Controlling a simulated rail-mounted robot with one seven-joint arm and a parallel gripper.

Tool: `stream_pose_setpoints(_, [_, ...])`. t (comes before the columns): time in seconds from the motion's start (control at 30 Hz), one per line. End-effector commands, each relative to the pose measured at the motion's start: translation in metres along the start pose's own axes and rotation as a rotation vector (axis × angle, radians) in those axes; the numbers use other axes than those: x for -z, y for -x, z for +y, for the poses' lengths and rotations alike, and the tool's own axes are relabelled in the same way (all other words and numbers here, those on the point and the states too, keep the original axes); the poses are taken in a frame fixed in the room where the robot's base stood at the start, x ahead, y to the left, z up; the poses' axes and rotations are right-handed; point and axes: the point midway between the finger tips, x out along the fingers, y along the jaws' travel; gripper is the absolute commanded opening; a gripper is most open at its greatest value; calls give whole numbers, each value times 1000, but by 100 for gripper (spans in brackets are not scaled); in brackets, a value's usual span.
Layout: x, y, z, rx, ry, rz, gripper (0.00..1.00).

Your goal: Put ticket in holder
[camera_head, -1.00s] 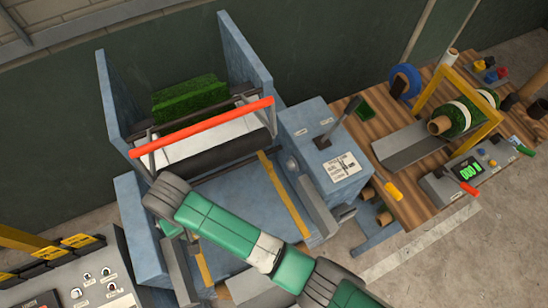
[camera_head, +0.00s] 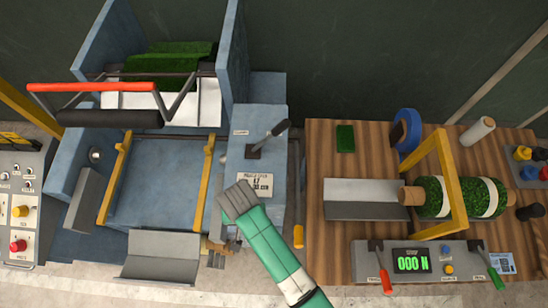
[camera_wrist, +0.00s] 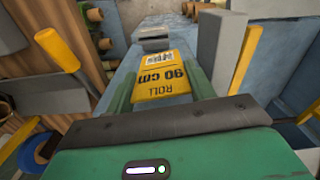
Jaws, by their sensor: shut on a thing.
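A yellow ticket (camera_wrist: 165,75) printed "ROLL 90 cm" with a barcode is in the wrist view. My gripper (camera_wrist: 161,92) is shut on it, with green fingers along its left and right sides. Beyond the ticket, a small grey block (camera_wrist: 155,44) with a dark top opening stands on a blue surface. It looks like the holder, apart from the ticket in the picture; the gap's depth is unclear. In the head view my arm ends over the front of the blue console (camera_head: 265,125), and my gripper's fingers and the ticket are hidden.
The console carries a lever (camera_head: 268,138) and a white plate (camera_head: 255,185). On the right is a wooden bench (camera_head: 330,250) with a turf roll (camera_head: 440,197) and a display panel (camera_head: 411,261). A yellow handle (camera_wrist: 57,50) and grey post (camera_wrist: 221,50) flank my gripper.

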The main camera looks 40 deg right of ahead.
Motion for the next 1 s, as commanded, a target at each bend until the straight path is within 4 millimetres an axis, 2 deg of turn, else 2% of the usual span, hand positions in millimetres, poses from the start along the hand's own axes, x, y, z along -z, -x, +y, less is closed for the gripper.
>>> stream_pose_setpoints(0.03, [-2,-14,7,0,-39,-2,33])
stream_pose_setpoints(0.2, [-3,-28,19,-3,-115,1,33])
stream_pose_setpoints(0.33, [-3,-34,20,-5,-119,-1,33])
stream_pose_setpoints(0.53, [-3,-76,20,-5,-118,-2,33])
stream_pose_setpoints(0.77, [-3,-90,20,-4,-117,0,33])
stream_pose_setpoints(0.9, [-3,-117,20,-5,-116,-1,33])
stream_pose_setpoints(1.0, [-3,-127,20,-5,-117,1,33])
